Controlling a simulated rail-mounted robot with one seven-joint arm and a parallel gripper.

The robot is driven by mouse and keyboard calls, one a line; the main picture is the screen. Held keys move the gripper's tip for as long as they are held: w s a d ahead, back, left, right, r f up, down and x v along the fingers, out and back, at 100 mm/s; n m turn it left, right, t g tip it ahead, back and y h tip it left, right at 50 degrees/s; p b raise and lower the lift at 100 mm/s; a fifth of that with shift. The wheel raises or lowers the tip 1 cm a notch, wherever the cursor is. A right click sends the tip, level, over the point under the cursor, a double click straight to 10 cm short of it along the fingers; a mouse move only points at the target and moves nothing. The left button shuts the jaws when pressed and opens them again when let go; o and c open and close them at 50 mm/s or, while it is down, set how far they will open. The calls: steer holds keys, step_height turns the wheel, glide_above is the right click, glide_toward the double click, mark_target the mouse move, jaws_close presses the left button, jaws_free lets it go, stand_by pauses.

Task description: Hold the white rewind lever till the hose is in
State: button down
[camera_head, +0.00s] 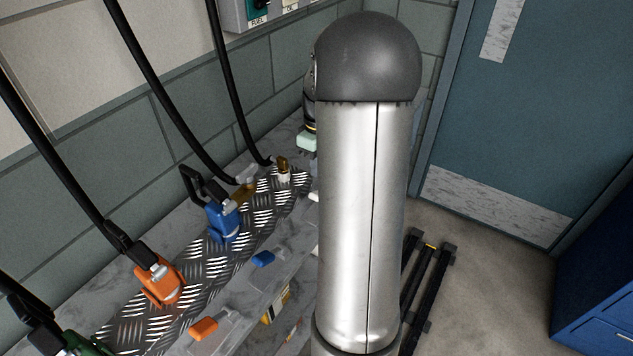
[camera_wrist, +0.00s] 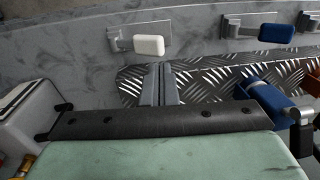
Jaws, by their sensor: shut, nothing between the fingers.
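The white rewind lever (camera_wrist: 148,45) shows in the wrist view, a white block on a metal arm fixed to the grey marbled front. In the head view my arm hides most of that area. My gripper (camera_wrist: 160,70) has its two grey fingers together and empty. The fingertips appear just below the white block in the wrist picture; I cannot tell whether they touch it. In the head view a black hose (camera_head: 230,90) comes down to the far end of the tread plate, by a cream fitting with a brown top (camera_head: 284,172). I cannot tell whether that hose is seated.
A blue lever (camera_wrist: 276,27) is right of the white one; an orange lever (camera_head: 203,328) is nearer in the head view. Blue (camera_head: 223,220) and orange (camera_head: 158,280) hose holders stand on the tread plate (camera_head: 205,262). A wall is behind; open floor (camera_head: 490,275) lies right.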

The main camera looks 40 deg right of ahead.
steer(key=shift+r, duration=1.3)
steer(key=s+a+r+m+h, duration=0.1)
steer(key=s+a, duration=0.2)
steer(key=a, duration=0.6)
steer(key=s+a+r, duration=0.1)
steer(key=s+a, duration=0.2)
steer(key=a, duration=0.6)
steer(key=s+a+f+m, duration=0.2)
steer(key=s+a, duration=0.7)
steer(key=s, duration=0.2)
steer(key=shift+a+f+t, duration=0.2)
steer(key=shift+t, duration=0.2)
